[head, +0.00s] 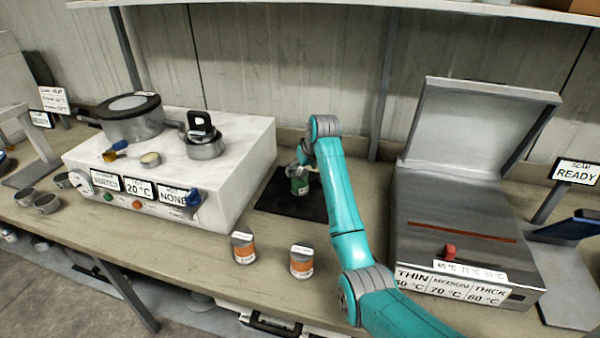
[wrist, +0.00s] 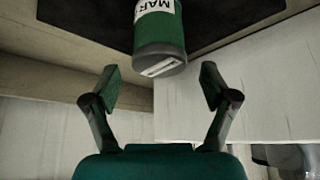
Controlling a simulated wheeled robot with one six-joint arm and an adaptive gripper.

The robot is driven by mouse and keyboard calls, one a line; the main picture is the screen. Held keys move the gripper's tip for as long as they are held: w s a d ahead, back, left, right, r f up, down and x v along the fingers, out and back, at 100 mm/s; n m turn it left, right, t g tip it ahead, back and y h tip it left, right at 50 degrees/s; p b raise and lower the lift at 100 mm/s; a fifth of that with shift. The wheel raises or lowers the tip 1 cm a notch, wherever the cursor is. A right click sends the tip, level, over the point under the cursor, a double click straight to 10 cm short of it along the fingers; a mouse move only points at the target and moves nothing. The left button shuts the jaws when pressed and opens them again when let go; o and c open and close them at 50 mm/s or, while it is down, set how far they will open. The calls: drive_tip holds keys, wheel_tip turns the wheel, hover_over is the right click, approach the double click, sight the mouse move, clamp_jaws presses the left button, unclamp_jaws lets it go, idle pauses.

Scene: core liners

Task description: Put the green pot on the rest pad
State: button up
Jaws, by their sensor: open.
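The green pot (head: 299,183) stands upright on the black rest pad (head: 275,196) on the bench, between the white machine and the grey lidded box. My gripper (head: 302,166) is at the pot's far side, partly hidden by my teal arm. In the wrist view the green pot (wrist: 160,35) with a white label reading "MAR" is beyond my two fingertips (wrist: 155,85). The fingers are spread wide with nothing between them. The black pad (wrist: 90,18) shows around the pot there.
The white machine (head: 240,160) with a lidded pan (head: 130,118) stands left. The grey open-lidded box (head: 455,225) stands right. Two orange-banded cans (head: 243,248) (head: 302,262) stand near the bench's front edge. Several small metal cups (head: 47,203) are at the far left.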

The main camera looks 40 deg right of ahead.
drive_tip(key=v, duration=0.9)
drive_tip(key=shift+r, duration=0.2)
drive_tip(key=shift+s, duration=0.1)
